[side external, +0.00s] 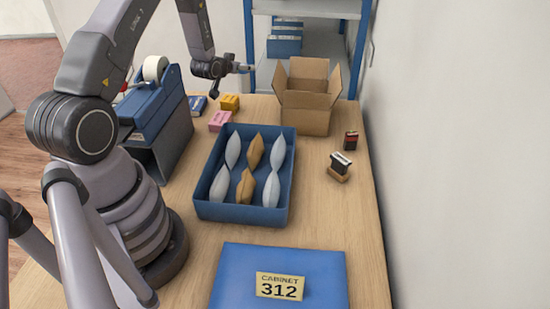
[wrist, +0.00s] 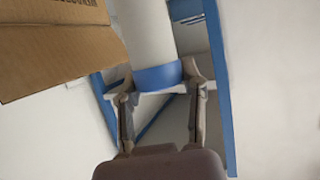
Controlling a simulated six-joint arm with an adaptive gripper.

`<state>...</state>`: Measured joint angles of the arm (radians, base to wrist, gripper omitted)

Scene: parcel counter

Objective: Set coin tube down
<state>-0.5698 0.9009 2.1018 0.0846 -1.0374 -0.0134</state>
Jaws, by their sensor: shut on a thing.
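My gripper (wrist: 158,80) is shut on the coin tube (wrist: 150,35), a pale white cylinder with a blue band (wrist: 158,75) at its near end. In the wrist view the tube runs up between the fingers and out of the top of the picture. In the side view my gripper (side external: 238,69) is raised above the far end of the counter, left of the cardboard box. The tube is too small there to make out clearly.
An open cardboard box (side external: 306,118) stands at the back right; its flap (wrist: 60,50) fills the upper left of the wrist view. A blue-framed shelf (side external: 300,8) is behind. A blue tray (side external: 240,213) holds several pouches. Pink (side external: 220,121) and yellow (side external: 229,102) blocks lie left.

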